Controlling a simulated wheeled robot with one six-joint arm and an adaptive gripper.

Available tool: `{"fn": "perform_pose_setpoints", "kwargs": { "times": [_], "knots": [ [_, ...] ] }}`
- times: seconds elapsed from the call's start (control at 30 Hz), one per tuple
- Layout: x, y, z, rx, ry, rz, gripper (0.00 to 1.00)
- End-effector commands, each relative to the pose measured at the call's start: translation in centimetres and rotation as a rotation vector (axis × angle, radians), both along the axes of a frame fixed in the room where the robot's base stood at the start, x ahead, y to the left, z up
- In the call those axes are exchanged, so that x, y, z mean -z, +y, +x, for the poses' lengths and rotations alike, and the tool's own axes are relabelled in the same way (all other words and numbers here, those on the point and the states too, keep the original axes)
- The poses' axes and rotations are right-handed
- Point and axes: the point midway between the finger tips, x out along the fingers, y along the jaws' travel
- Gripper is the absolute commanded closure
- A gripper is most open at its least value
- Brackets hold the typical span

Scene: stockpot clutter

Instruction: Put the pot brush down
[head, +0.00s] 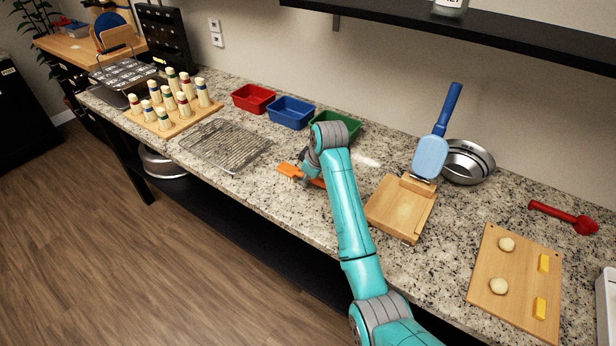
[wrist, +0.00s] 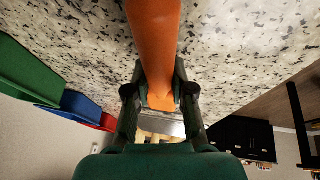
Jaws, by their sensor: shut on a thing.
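The pot brush, an orange tool (head: 288,170), shows on both sides of my gripper (head: 308,176) in the head view. In the wrist view its orange body (wrist: 154,40) runs from the top edge down between the fingers of my gripper (wrist: 160,92). The fingers are shut on it. It is low over the speckled stone counter (head: 262,185), between the wire rack and the wooden block. I cannot tell whether it touches the counter. My wrist and arm hide part of it in the head view.
A wire rack (head: 225,145) lies to the left. Red (head: 253,98), blue (head: 291,112) and green (head: 338,122) bins stand behind. Bare counter surrounds my gripper.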

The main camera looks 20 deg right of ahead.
Motion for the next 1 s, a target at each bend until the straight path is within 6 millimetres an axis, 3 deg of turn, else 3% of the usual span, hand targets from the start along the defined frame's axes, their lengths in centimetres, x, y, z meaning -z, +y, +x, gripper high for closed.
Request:
{"fn": "perform_pose_setpoints", "kwargs": {
  "times": [0.03, 0.07, 0.13, 0.57, 1.0],
  "knots": [
    [0.2, 0.0, 0.0, 0.0, 0.0, 0.0, 1.0],
    [0.1, 0.0, 0.0, 0.0, 0.0, 0.0, 0.7],
    [0.1, 0.0, 0.0, 0.0, 0.0, 0.0, 0.52],
    [-0.6, -0.1, -0.1, 0.0, -0.001, 0.0, 0.52],
    [-8.0, -0.7, -3.4, -0.001, -0.004, 0.0, 0.52]
  ]
}}
